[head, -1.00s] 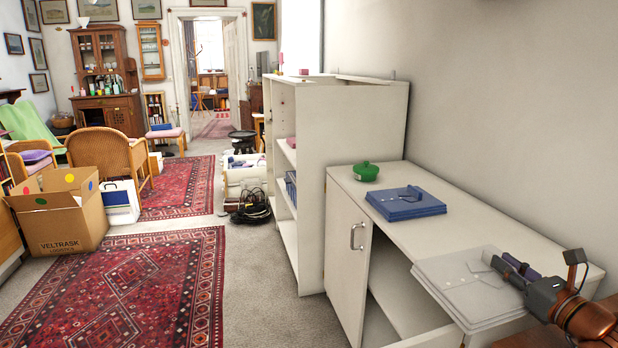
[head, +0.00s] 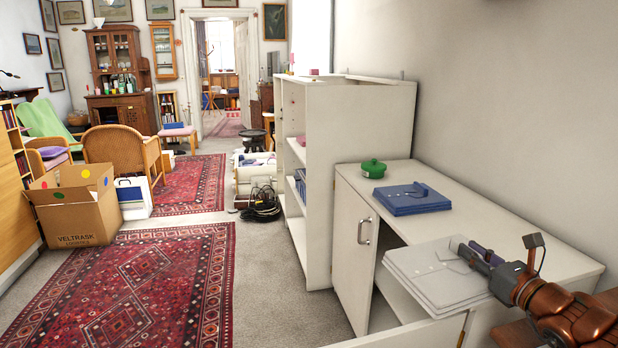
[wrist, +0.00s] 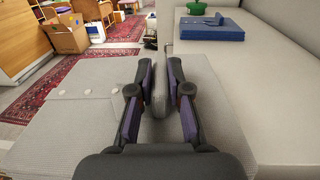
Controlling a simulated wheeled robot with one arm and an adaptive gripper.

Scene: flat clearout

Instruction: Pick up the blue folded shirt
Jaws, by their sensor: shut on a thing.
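The green pot (head: 373,168) stands on the cabinet top (head: 480,218) near the shelf unit (head: 350,120). A cabinet door (head: 354,245) stands open below. A cardboard box (head: 75,210) sits on the floor at left. The cabinet top right of the blue shirt is clear.

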